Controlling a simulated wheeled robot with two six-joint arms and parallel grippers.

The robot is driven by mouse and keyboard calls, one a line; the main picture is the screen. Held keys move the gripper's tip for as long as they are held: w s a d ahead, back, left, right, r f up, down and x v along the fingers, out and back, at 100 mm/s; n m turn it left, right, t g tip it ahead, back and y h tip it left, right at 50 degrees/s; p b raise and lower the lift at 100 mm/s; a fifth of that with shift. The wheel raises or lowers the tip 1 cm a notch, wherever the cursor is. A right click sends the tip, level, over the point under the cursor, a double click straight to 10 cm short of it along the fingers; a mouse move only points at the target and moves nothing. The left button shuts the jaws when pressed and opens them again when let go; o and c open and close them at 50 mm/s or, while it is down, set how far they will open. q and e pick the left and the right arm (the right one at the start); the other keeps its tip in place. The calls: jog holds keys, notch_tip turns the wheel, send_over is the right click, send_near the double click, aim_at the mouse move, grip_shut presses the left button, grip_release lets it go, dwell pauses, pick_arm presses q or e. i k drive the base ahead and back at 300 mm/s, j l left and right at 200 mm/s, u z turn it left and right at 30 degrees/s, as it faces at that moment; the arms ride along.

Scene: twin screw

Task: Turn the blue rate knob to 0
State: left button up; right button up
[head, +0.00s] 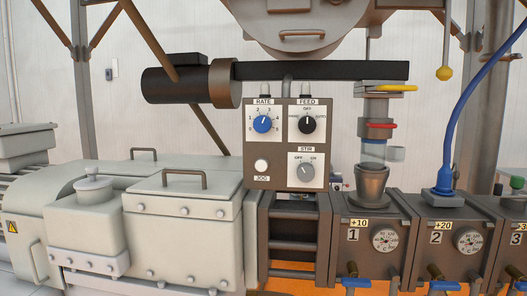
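The blue rate knob (262,124) is on the upper left of a brown control panel (289,185), under the label RATE. Numbers ring the knob on a white plate. Its white pointer mark seems to point up and slightly right, though it is too small to read exactly. Neither of my grippers shows in the head view, and nothing touches the knob.
Beside the rate knob is a black FEED knob (307,125). Below are a white JOG button (261,165) and a grey STIR knob (305,171). A black horizontal tube (320,71) runs above the panel. A metal hopper cup (371,183) stands to the right.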

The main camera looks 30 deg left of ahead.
aim_at(262, 124)
jog(key=j+u, duration=0.2)
jog(key=u, duration=0.5)
jog(key=k+z, duration=0.1)
jog(key=z, duration=0.2)
